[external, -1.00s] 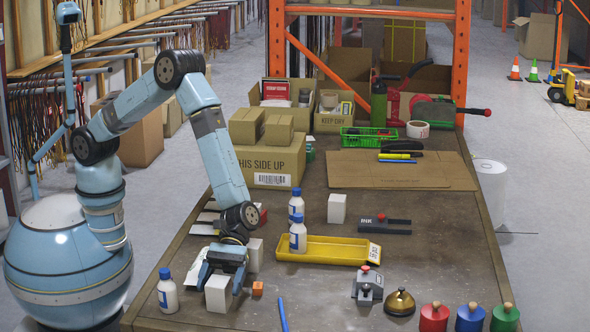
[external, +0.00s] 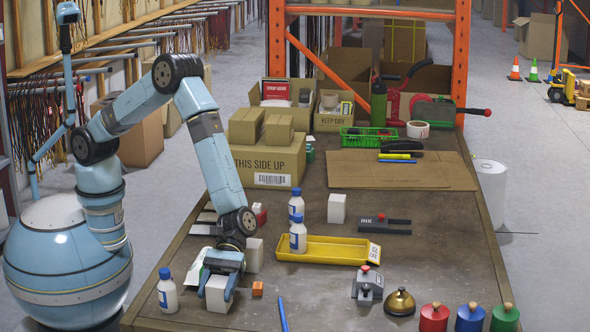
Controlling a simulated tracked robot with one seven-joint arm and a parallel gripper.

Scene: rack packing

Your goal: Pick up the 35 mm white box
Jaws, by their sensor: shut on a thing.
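A white box (external: 216,294) stands on the table near its front left. My gripper (external: 217,288) points down over it, with one finger on each side, and is shut on it. The box seems to be at table level; I cannot tell whether it is lifted. Two other white boxes are in view: one (external: 254,256) just behind my gripper, partly hidden, and one (external: 337,208) farther back near the middle of the table. I cannot read sizes from the picture.
A white bottle with a blue cap (external: 167,291) stands close left of my gripper. A yellow tray (external: 330,250) and two more bottles (external: 298,236) are behind to the right. A blue pen (external: 282,314) lies in front.

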